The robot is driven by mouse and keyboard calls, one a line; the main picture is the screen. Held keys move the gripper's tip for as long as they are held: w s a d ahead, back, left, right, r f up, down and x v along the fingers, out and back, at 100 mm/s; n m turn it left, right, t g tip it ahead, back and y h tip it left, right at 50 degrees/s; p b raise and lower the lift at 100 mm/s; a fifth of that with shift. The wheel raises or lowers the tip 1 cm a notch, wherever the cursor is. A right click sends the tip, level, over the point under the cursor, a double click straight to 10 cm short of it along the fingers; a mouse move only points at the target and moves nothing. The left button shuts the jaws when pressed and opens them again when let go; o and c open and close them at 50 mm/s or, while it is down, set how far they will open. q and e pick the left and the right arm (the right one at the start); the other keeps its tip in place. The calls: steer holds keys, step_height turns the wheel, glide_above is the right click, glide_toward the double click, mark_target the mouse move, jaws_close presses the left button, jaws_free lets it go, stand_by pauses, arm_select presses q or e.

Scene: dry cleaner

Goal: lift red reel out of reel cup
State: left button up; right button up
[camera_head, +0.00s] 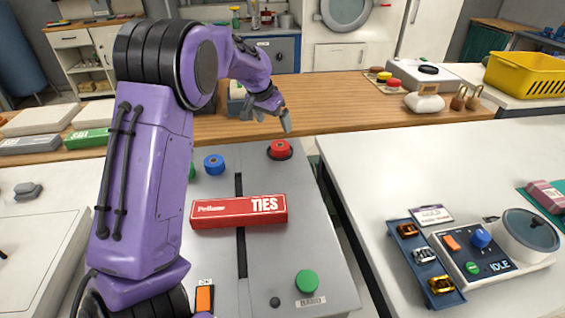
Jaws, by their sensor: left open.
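The red reel (281,147) sits upright in a dark round reel cup (290,157) at the far right corner of a grey machine top. My left gripper (272,122) is open and empty. In the picture its fingers show just above the reel, over the edge of the wooden counter behind it. The fingers look apart from the reel; how far above or behind it they are, I cannot tell. Much of the cup is hidden by the reel. My right gripper is not in view.
A blue reel (214,163) sits left of the red one. A red TIES box (239,211) lies across the machine top (322,240), with a green button (307,281) in front. The wooden counter (330,105) runs behind. My left arm hides the machine's left side.

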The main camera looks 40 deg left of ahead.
mark_target(280, 145)
arm_select(q)
steer(key=x, duration=0.7)
steer(key=s+x, duration=0.1)
steer(key=x, duration=0.2)
steer(key=shift+w+a+f+p, duration=0.1)
steer(key=shift+w+f+p, duration=0.15)
steer(key=shift+f, duration=0.3)
steer(key=shift+s+r, duration=0.1)
steer(key=c, duration=1.2)
